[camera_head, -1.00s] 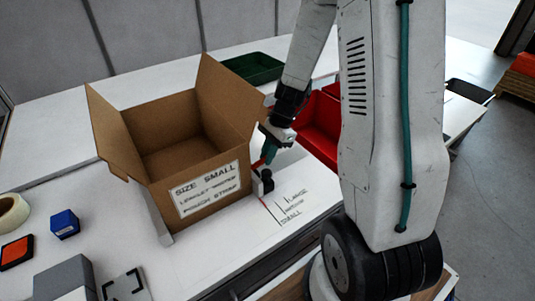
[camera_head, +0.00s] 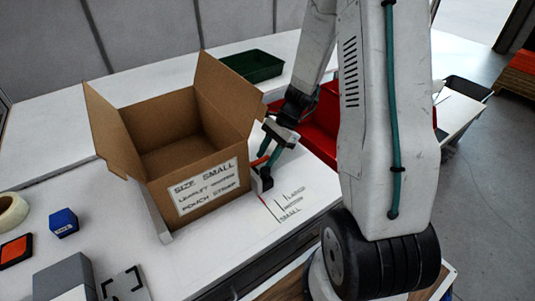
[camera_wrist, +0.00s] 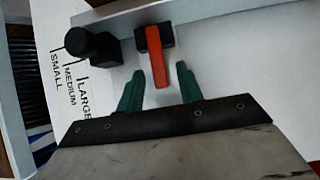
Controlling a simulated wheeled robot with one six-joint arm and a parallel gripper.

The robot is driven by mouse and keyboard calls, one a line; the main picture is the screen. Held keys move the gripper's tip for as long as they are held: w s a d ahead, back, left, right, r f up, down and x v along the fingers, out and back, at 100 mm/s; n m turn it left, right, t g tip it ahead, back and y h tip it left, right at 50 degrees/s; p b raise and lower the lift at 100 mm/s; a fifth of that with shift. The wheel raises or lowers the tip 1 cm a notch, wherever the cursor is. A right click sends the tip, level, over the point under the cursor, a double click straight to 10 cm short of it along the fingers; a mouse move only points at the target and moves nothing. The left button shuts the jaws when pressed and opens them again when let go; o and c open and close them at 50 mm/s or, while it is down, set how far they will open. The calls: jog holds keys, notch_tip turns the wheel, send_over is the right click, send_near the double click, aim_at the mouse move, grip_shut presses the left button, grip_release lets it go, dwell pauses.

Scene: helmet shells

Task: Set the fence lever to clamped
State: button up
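The red fence lever (camera_wrist: 156,58) sits on a black block at the grey fence bar (camera_wrist: 190,12) in the wrist view. Its free end points toward my gripper (camera_wrist: 159,76), whose green fingertips are apart on either side of that end. I cannot tell whether they touch it. In the head view the lever (camera_head: 260,161) is small and partly hidden beside my gripper (camera_head: 268,152), right of the box. A black knob (camera_wrist: 92,46) stands left of the lever, near the SMALL, MEDIUM and LARGE marks (camera_wrist: 70,75).
An open cardboard box (camera_head: 205,190) labelled SIZE SMALL stands against the fence on the left. A red bin (camera_head: 322,128) is close behind my gripper. A green tray (camera_head: 252,66) lies farther back. The white table is clear around the size marks.

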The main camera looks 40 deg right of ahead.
jog(key=v, duration=0.7)
jog(key=shift+d+r, duration=0.25)
jog(key=shift+r, duration=0.1)
dwell(0.4)
